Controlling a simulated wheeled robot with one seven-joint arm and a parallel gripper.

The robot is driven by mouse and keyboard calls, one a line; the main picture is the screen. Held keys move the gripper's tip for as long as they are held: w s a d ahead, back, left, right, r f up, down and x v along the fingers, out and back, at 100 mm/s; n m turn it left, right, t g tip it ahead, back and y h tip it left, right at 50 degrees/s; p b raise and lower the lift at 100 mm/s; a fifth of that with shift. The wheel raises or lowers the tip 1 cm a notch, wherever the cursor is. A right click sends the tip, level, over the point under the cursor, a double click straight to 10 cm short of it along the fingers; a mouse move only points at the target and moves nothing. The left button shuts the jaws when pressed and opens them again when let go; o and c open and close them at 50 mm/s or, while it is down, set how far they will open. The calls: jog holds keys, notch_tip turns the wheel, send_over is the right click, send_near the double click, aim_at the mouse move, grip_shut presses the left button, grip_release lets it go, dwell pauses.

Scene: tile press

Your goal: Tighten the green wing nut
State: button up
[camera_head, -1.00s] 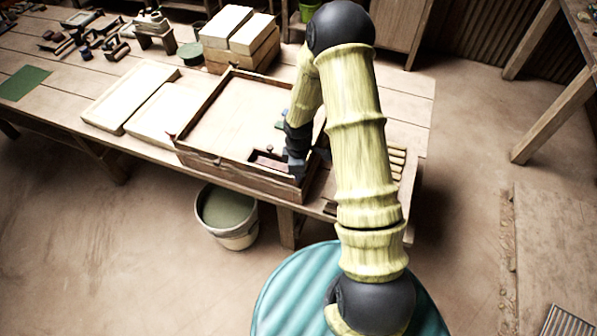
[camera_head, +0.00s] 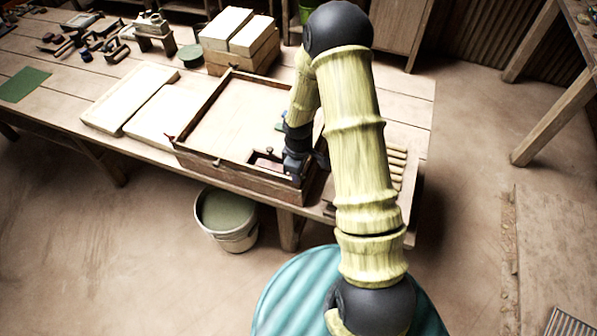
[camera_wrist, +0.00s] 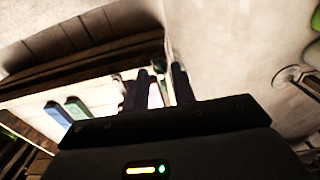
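My gripper (camera_head: 297,172) is low at the front right corner of a shallow wooden frame (camera_head: 235,176), partly hidden by my forearm in the head view. In the wrist view, my gripper's two dark fingers (camera_wrist: 160,80) stand apart with a bright gap between them. A small dark green piece (camera_wrist: 158,62), perhaps the green wing nut, shows just beyond and between the fingertips. I cannot tell whether they touch it. A small knob (camera_head: 217,162) sits on the frame's front edge and a red one (camera_head: 170,137) at its left corner.
A blue block (camera_wrist: 57,115) and a green block (camera_wrist: 76,106) show in the wrist view. Pale slabs (camera_head: 165,113) lie left of the frame, with stacked blocks (camera_head: 240,35) behind. A bucket (camera_head: 228,215) stands below the table edge. A slatted rack (camera_head: 397,165) is at right.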

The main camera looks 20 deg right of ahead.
jog(key=shift+o, duration=0.9)
jog(key=shift+r, duration=0.1)
notch_tip(320, 180, up, 17)
jog(key=b, duration=0.1)
jog(key=shift+s+r, duration=0.1)
jog(key=s+r+m+t, duration=0.2)
jog(key=s+m, duration=0.8)
jog(key=s, duration=0.4)
jog(key=shift+r+m+t, duration=0.3)
jog(key=shift+r, duration=0.1)
dwell(0.4)
